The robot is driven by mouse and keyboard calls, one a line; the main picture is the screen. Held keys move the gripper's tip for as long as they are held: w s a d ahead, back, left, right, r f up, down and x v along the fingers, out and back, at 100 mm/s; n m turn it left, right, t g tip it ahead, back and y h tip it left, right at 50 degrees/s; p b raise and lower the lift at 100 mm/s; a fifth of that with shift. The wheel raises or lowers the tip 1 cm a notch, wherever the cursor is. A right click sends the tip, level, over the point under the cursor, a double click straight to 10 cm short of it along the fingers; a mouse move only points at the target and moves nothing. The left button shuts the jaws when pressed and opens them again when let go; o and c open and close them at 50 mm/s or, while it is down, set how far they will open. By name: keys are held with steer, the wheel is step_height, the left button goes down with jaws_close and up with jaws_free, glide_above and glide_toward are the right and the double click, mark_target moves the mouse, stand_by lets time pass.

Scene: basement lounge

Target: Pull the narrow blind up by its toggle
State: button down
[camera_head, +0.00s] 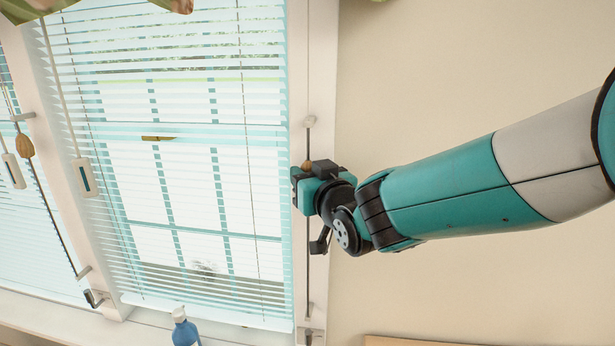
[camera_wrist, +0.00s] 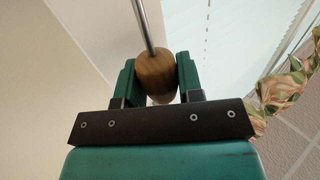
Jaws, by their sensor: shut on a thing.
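A white slatted blind (camera_head: 185,130) hangs lowered over the window in the middle-left of the head view. A thin rod or cord (camera_head: 309,60) runs vertically along the frame at its right side. My gripper (camera_head: 303,178) is at this line, at the blind's right edge. In the wrist view, my gripper (camera_wrist: 158,80) is shut on a brown wooden toggle (camera_wrist: 156,72), with one green finger on each side of it. The line rises from the toggle's top. In the head view only a little of the toggle (camera_head: 307,163) shows above the gripper.
Another blind (camera_head: 30,220) is at the far left, with a second wooden toggle (camera_head: 24,146) beside it. White wands (camera_head: 82,178) hang nearby. A blue bottle (camera_head: 184,332) stands by the sill. A leafy valance (camera_head: 35,8) hangs above. The wall (camera_head: 430,80) at right is bare.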

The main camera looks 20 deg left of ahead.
step_height(320, 180, down, 33)
steer(key=b, duration=2.9)
steer(key=shift+r, duration=0.1)
steer(key=c, duration=0.9)
jaws_free()
steer(key=shift+o, duration=0.8)
steer(key=shift+r, duration=0.1)
steer(key=shift+s+d, duration=0.15)
steer(key=b+v, duration=0.2)
steer(key=v, duration=1.5)
